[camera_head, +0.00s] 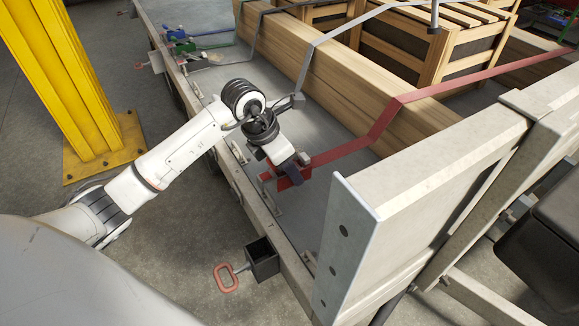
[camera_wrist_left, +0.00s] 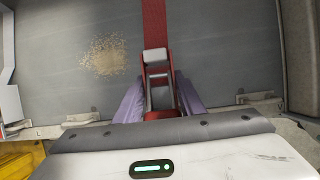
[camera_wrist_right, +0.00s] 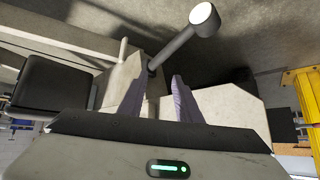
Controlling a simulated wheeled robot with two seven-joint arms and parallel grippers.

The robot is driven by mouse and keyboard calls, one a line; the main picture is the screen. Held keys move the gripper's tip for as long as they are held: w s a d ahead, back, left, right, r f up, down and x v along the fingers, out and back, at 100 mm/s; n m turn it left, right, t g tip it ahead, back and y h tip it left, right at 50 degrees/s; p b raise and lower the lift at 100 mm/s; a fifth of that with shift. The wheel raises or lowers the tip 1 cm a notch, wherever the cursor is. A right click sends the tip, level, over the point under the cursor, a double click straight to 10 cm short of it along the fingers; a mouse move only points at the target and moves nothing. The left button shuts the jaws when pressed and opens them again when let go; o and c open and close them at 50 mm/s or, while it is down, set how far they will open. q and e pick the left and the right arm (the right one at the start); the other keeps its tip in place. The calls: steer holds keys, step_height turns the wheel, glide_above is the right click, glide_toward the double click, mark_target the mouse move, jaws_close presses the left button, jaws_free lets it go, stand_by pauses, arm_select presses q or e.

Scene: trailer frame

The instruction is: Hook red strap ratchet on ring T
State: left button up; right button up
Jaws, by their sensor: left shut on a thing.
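The red strap ratchet (camera_head: 290,179) is in my left gripper (camera_head: 287,166), low over the trailer's near edge. In the left wrist view the ratchet (camera_wrist_left: 157,85) sits between the two purple fingers (camera_wrist_left: 158,98), with the red strap (camera_wrist_left: 153,22) running away from it. In the head view the red strap (camera_head: 385,119) runs over the wooden beam to the right. Metal fittings (camera_head: 268,198) line the trailer edge beside the ratchet; I cannot tell which is ring T, nor whether the hook touches one. My right gripper (camera_wrist_right: 158,85) is open, seen only in its wrist view.
A pale metal end panel (camera_head: 400,200) rises to the right of the ratchet. An orange-red loop handle (camera_head: 227,278) sticks out below the edge. A yellow post (camera_head: 75,90) stands left. Wooden crates (camera_head: 400,45) lie beyond the beam. A dark rod (camera_wrist_right: 175,45) is ahead of my right gripper.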

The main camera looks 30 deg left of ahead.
arm_select(q)
steer(key=shift+f+b, duration=0.5)
steer(key=shift+f, duration=0.35)
steer(key=shift+f+b, duration=0.5)
steer(key=shift+f, duration=0.15)
steer(key=shift+f+b, duration=0.5)
steer(key=shift+f, duration=0.2)
steer(key=shift+f+b, duration=0.35)
steer(key=shift+f, duration=0.1)
arm_select(e)
steer(key=shift+w+a+f, duration=0.2)
steer(key=shift+a+f, duration=0.1)
steer(key=shift+f, duration=0.2)
steer(key=shift+w+a+f, duration=0.15)
steer(key=shift+a+f, duration=0.1)
steer(key=shift+f, duration=0.2)
arm_select(q)
steer(key=o, duration=1.4)
steer(key=shift+c, duration=0.2)
arm_select(e)
steer(key=shift+s, duration=0.1)
arm_select(q)
steer(key=shift+f, duration=0.1)
arm_select(e)
steer(key=shift+f, duration=0.1)
